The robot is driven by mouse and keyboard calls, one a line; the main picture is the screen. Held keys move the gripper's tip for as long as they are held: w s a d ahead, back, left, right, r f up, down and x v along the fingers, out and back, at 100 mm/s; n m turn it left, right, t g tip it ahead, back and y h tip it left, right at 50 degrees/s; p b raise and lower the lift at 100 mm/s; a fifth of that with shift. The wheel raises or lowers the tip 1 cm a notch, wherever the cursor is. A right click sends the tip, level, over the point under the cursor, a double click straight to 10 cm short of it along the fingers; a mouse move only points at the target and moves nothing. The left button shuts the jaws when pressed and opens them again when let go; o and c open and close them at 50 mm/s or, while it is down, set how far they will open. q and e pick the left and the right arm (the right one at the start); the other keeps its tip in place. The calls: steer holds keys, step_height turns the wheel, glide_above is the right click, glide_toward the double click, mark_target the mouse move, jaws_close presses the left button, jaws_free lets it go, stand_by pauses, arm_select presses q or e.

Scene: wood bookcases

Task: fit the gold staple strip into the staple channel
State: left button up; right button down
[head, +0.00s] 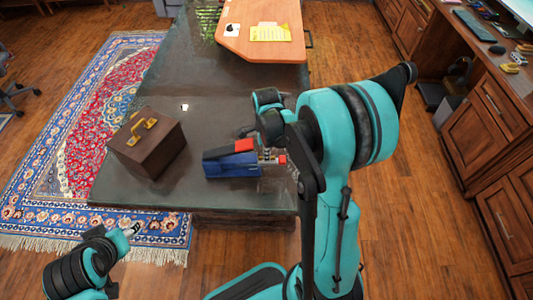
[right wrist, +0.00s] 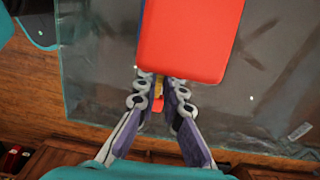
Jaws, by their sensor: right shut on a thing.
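The stapler (head: 232,165) lies on the dark glossy table, with a blue body and a red and black top. Its red end (right wrist: 190,40) fills the upper middle of the right wrist view, with blue edges beside it. My right gripper (head: 272,158) is at the stapler's right end. In the right wrist view its fingers (right wrist: 158,82) are closed on a small gold piece, the staple strip (right wrist: 158,89), mostly hidden between them. A small red part shows just below it. The staple channel cannot be made out. My left gripper (head: 131,231) is at lower left, away from the stapler; its opening is unclear.
A dark brown box with a gold handle (head: 147,150) stands left of the stapler on the table (head: 205,115). A small white item (head: 184,107) lies behind it. A wooden board with a yellow note (head: 270,33) is at the far end. The table between is mostly clear.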

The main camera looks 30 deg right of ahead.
steer(key=shift+f+b, duration=0.6)
steer(key=shift+f, duration=0.15)
steer(key=c, duration=1.6)
jaws_free()
steer(key=shift+r, duration=0.1)
step_height(320, 180, up, 12)
steer(key=shift+f, duration=0.1)
